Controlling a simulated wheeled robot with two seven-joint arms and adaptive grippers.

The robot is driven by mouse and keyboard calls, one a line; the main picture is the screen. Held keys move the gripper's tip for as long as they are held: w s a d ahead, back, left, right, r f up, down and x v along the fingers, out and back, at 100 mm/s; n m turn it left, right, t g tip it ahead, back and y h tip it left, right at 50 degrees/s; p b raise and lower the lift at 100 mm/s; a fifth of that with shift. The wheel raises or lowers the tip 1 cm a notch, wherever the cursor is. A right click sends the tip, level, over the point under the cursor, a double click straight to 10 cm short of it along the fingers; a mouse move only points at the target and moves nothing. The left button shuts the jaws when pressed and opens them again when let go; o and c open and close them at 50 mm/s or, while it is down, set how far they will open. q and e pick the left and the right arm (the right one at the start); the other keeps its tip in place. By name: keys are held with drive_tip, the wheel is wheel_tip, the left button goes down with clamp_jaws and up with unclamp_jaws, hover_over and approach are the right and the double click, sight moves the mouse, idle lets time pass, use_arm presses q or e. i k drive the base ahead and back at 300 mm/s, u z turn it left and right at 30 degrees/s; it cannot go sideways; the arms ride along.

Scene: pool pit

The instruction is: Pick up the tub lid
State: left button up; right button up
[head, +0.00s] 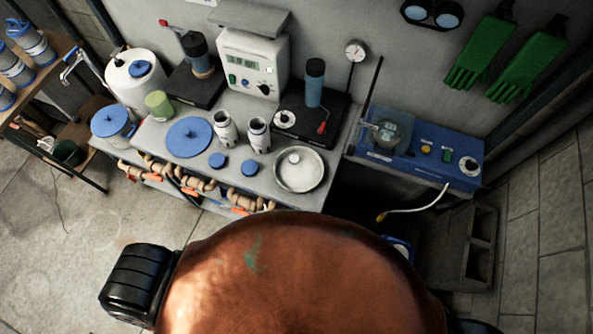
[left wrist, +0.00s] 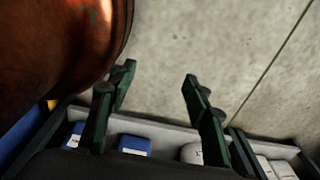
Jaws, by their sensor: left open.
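A large flat blue round lid (head: 190,137) with a small central knob lies on the grey bench. Left of it, a small tub (head: 113,125) has a similar blue lid on top. I cannot tell which of the two is the tub lid. My left gripper (left wrist: 158,75) is open and empty in the left wrist view, its two dark fingers apart over grey concrete. Neither lid can be made out in that view. Neither gripper shows in the head view.
The bench (head: 222,184) also holds a green cup (head: 158,105), two small blue caps, two white bottles and a shiny round dish (head: 299,169). Pipes run along its front edge. A blue device (head: 420,149) stands right. Blue and white items (left wrist: 135,146) lie below my left fingers.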

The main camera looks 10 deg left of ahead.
sight(189, 136)
drive_tip(key=u, duration=0.25)
drive_tip(key=k, duration=0.85)
drive_tip(key=u, duration=0.95)
drive_tip(key=i, duration=0.5)
drive_tip(key=u, duration=1.75)
drive_tip(key=i, duration=2)
